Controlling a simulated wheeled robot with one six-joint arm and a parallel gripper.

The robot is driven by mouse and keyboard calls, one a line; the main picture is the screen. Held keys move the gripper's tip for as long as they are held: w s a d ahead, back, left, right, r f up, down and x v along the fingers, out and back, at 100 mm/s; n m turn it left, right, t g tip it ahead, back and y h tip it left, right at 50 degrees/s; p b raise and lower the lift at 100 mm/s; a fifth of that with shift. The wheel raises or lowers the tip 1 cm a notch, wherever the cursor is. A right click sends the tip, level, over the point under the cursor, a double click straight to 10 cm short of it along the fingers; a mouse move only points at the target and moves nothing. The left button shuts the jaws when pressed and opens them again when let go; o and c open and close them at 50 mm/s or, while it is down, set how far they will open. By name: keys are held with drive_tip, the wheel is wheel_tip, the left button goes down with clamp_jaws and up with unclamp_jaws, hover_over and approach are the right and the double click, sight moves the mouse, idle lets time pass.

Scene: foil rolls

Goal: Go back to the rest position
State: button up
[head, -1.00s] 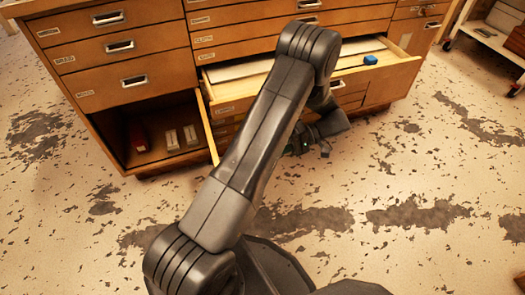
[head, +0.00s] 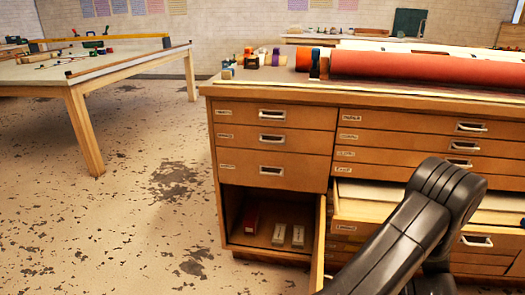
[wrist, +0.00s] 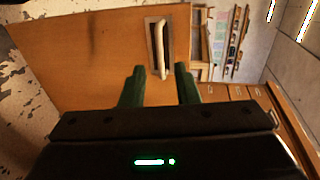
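In the wrist view my gripper (wrist: 159,70) shows two green fingers standing apart with nothing between them. Beyond the fingertips is a wooden panel (wrist: 90,60) with a metal handle (wrist: 160,45); I cannot tell how far off it is. In the head view my arm (head: 405,235) is at the lower right, in front of the wooden drawer cabinet (head: 238,150). My gripper is out of sight in that view.
A drawer (head: 365,208) is pulled out on the right. A cabinet door (head: 318,250) stands open beside a compartment with several boxes. A large red roll (head: 430,68) lies on the cabinet top. The floor (head: 120,220) at left is clear, before a table (head: 75,85).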

drive_tip(key=b+x, duration=0.1)
drive_tip(key=x, duration=0.4)
drive_tip(key=shift+a, duration=0.4)
drive_tip(key=shift+d, duration=0.1)
